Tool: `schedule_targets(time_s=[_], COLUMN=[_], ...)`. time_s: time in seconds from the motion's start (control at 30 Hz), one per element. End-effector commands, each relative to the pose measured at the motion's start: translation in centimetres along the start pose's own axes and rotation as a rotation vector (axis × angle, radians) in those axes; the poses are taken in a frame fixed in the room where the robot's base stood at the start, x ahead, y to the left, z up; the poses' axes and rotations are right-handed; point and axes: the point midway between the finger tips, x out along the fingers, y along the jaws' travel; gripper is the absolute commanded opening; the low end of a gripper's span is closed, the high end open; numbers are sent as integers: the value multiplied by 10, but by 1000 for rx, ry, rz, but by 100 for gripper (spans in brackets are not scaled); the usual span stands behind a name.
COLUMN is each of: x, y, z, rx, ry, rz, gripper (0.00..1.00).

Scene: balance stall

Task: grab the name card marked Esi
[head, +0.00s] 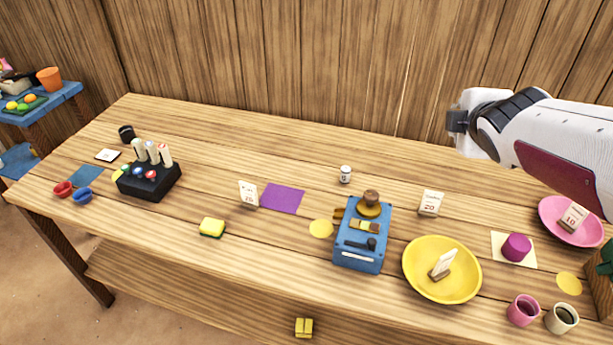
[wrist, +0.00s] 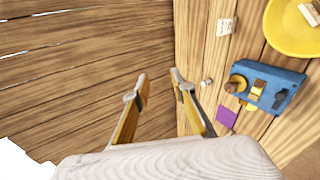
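I cannot read the name Esi on any card. Small upright cards stand on the table: one marked 20 (head: 430,203), one marked 10 (head: 573,218) on the pink plate (head: 548,224), one with blurred marking (head: 249,194) left of the purple square, and one (head: 443,264) on the yellow plate (head: 420,286). A flat white card (head: 107,155) lies at the far left; its marking is too small to tell. My gripper (wrist: 158,84) is open and empty in the wrist view, fingers apart. In the head view its grey end (head: 458,121) is raised above the table's back right, away from the cards.
A blue balance device (head: 352,247) stands at the table's middle front. A black block (head: 150,187) with upright pale sticks stands left. The wooden wall is close behind.

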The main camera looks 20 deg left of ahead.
Motion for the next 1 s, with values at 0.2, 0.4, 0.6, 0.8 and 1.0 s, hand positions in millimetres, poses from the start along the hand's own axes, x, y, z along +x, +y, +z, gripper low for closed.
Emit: schedule_targets(time_s=[0.2, 0.4, 0.6, 0.8, 1.0], x=[46, 82, 116, 144, 167], y=[19, 28, 28, 16, -6], z=[-40, -83, -131, -182, -234], rx=[-274, -521, -762, -995, -1213], ry=[89, 175, 266, 360, 460], rz=[69, 147, 236, 338, 456], gripper=[25, 25, 25, 25, 25])
